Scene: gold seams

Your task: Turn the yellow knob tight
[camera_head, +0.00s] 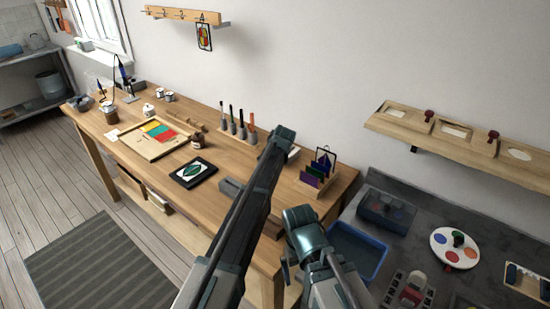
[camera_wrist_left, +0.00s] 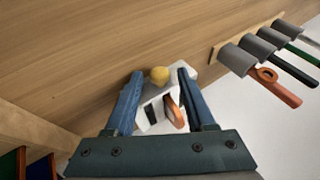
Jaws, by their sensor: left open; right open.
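I see no contact, and I cannot tell the height gap. In the head view my left arm hides the knob, and a bit of the white device (camera_head: 293,153) shows beside the arm's far end. My right gripper (camera_head: 292,262) is low near the bench's near corner, away from the knob.
A rack of grey-handled tools (camera_wrist_left: 237,58) stands close to the device. A wooden holder with coloured panes (camera_head: 318,178) is to its right. A dark framed leaf picture (camera_head: 194,172) and a tray of coloured pieces (camera_head: 140,146) lie on the wooden bench (camera_head: 235,157).

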